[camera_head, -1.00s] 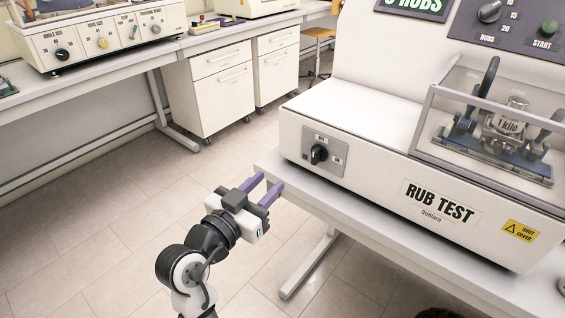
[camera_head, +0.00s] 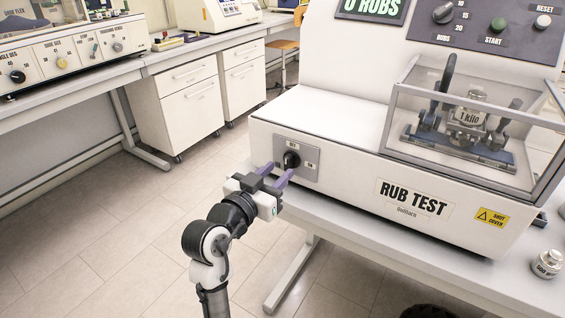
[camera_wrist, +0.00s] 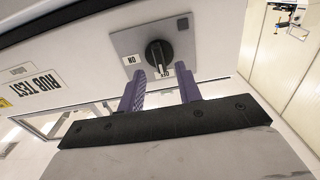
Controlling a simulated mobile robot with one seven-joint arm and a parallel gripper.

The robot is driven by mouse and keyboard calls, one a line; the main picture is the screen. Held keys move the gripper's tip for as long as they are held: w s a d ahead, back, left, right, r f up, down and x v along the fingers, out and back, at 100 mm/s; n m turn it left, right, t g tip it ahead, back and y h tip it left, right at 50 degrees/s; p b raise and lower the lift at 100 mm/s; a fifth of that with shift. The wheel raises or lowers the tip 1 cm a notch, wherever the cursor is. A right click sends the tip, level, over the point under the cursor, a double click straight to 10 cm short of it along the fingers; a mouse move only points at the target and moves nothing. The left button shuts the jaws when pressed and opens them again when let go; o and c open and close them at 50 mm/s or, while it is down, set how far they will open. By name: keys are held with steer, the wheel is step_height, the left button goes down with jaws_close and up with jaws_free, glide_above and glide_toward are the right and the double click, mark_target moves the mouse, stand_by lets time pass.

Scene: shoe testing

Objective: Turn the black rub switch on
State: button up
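The black rub switch (camera_head: 291,160) is a rotary knob on a grey plate (camera_head: 311,157) at the left of the rub test machine's front. In the wrist view, which is upside down, the knob (camera_wrist: 158,54) has a white mark facing the lower label (camera_wrist: 165,73), hard to read. The "ON" label (camera_wrist: 131,60) is at its left there. My gripper (camera_head: 276,172) is open and empty, just in front of and below the knob in the head view. In the wrist view its two purple fingers (camera_wrist: 161,92) point toward the plate, either side of the knob, with no visible contact.
The rub test machine (camera_head: 340,115) stands on a white table (camera_head: 375,238). Its clear cover (camera_head: 478,105) is over a 1 kilo weight (camera_head: 468,117). A small metal weight (camera_head: 546,264) stands at the right. Open floor (camera_head: 110,240) lies to the left.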

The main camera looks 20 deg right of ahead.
mark_target(286, 164)
steer(key=shift+p+x, duration=0.35)
steer(key=shift+x, duration=1.3)
jaws_close()
